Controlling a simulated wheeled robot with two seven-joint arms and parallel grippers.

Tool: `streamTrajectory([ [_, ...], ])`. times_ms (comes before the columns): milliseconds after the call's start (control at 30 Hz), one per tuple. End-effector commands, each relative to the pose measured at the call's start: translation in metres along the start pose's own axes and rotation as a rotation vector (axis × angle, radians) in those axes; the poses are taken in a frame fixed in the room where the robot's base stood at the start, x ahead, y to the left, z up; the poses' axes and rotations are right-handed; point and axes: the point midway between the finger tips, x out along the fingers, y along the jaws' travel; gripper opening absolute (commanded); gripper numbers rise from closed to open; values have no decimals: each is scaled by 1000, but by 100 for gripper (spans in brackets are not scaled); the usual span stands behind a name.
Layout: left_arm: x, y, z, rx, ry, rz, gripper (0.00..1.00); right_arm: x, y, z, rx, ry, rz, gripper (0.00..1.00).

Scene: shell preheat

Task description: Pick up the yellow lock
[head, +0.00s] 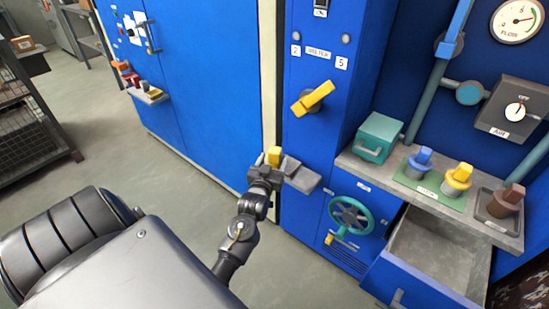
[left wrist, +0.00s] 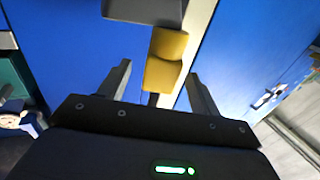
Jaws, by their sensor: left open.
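The yellow lock (head: 274,154) is a small yellow block beside a grey ledge on the blue cabinet. In the left wrist view the yellow lock (left wrist: 165,62) lies ahead of and between the two fingers, with a gap to each side. My left gripper (head: 267,170) is right by it in the head view, partly hiding its lower end. The left gripper (left wrist: 160,85) is open, with nothing clasped. What holds the lock up is not clear. My right gripper is not in view.
The grey ledge (head: 303,176) juts out just right of the gripper. A yellow handle (head: 312,98) is above it, and a green handwheel (head: 351,215) is below right. An open drawer (head: 428,255) sticks out at right.

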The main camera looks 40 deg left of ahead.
Motion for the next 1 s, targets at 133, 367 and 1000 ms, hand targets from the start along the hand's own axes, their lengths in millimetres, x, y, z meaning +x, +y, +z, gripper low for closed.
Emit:
streamTrajectory([
  [133,6,0,0,0,0,0,64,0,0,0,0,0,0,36],
  [367,39,-2,-2,0,1,0,64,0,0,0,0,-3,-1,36],
  [1000,52,-2,-1,1,-1,1,31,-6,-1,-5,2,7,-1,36],
])
